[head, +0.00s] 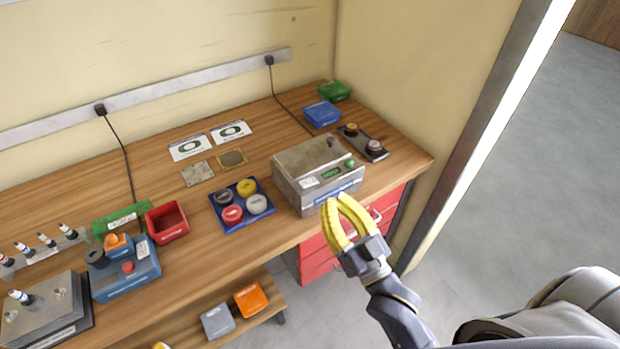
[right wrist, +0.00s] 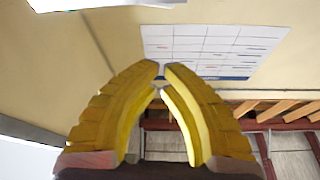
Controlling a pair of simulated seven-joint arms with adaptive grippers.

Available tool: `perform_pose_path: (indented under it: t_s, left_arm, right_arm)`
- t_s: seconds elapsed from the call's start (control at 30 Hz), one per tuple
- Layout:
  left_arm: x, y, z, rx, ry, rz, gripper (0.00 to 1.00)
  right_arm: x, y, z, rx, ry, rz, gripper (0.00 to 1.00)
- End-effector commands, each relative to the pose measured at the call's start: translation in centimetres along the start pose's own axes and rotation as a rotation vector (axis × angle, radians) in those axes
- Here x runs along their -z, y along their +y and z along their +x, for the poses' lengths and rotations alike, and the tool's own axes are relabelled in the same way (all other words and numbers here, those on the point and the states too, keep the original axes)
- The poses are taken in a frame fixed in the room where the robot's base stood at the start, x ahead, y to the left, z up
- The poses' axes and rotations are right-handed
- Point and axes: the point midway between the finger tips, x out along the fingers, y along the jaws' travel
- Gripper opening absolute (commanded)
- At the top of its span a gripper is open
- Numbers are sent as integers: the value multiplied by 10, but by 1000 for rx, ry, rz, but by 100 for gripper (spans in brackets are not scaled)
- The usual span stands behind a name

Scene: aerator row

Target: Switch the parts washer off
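The box-shaped grey metal machine (head: 318,178) on the right part of the bench looks like the parts washer. Its lid is down. Its front has a small lit green display (head: 331,173), a green button (head: 351,163), a white label and a blue name strip too small to read. My right gripper (head: 336,201), with yellow fingers, is in front of the machine's front face, near the bench edge. In the right wrist view (right wrist: 162,70) its fingertips meet, with nothing visible between them. My left gripper is not in view.
A blue tray (head: 241,222) with colored round caps lies left of the machine. A dark plate (head: 374,154) with two knobs is right of it, with blue (head: 322,115) and green bins behind. Red drawers (head: 318,264) sit below. A gridded sheet (right wrist: 210,50) hangs on the wall.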

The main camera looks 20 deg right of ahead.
Motion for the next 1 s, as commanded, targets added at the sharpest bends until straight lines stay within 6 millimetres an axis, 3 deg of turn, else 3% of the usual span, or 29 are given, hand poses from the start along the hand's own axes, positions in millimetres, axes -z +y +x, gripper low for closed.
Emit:
perform_pose_path:
  t_s: [0.37, 1.0]
  left_arm:
    - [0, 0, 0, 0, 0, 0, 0]
    - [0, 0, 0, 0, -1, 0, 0]
  right_arm:
    - [0, 0, 10, 0, 2, -2, 0]
    - [0, 0, 101, 0, 1, -1, 0]
